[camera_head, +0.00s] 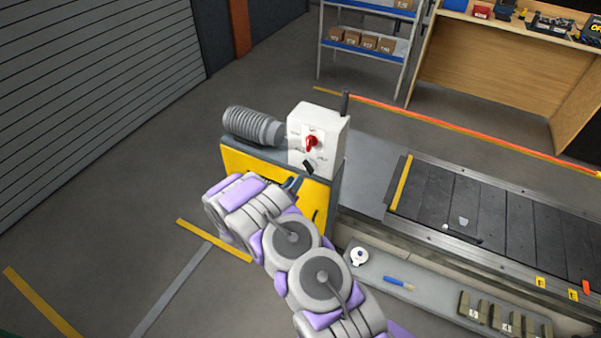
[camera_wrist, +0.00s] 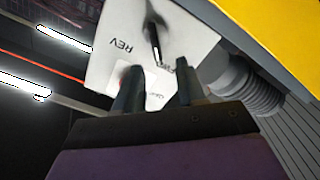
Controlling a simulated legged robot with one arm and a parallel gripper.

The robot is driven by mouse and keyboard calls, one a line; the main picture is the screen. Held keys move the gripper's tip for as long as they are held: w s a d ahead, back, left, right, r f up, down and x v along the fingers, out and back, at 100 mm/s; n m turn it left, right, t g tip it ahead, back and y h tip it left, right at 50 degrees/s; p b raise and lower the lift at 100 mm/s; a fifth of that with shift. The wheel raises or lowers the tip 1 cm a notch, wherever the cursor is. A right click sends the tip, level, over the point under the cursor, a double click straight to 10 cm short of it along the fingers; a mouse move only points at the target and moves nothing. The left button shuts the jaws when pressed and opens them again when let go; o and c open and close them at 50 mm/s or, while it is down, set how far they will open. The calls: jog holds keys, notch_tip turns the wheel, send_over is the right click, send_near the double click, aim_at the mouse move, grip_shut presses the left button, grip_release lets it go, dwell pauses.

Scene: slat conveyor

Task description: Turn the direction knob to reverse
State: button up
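The white control box (camera_head: 333,132) stands on the yellow and grey machine end. Its black direction knob (camera_head: 308,166) is low on the front face, below a red switch (camera_head: 311,142). In the wrist view the box is turned over, and the black knob (camera_wrist: 155,38) shows beside the REV label (camera_wrist: 123,46). My gripper (camera_head: 296,181) is just below and left of the knob. In the wrist view my gripper's (camera_wrist: 160,72) two dark fingers are apart, with nothing seen between them. The knob lies just beyond the fingertips; contact cannot be told. A finger covers part of the panel.
A ribbed grey motor (camera_head: 252,125) sits left of the box. The slat conveyor (camera_head: 480,205) runs off to the right, with a grey shelf (camera_head: 420,298) below it holding small items. A dark post (camera_head: 345,103) stands behind the box. Open floor lies left.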

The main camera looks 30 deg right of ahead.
aim_at(306, 169)
jog(key=x, duration=0.4)
jog(key=s+d+b+x, duration=0.1)
jog(key=x, duration=0.2)
jog(key=shift+s+f, duration=0.15)
jog(key=shift+f, duration=0.1)
jog(key=shift+w+a, duration=0.2)
jog(key=shift+w, duration=0.05)
jog(key=shift+w+a+r, duration=0.25)
jog(key=shift+a, duration=0.35)
jog(key=shift+d+f, duration=0.15)
jog(key=shift+d, duration=0.8)
jog(key=shift+c, duration=0.5)
jog(key=shift+s, duration=0.15)
jog(key=shift+c, duration=0.8)
jog(key=shift+a, duration=0.15)
jog(key=c, duration=0.3)
jog(key=shift+a, duration=0.2)
grip_shut()
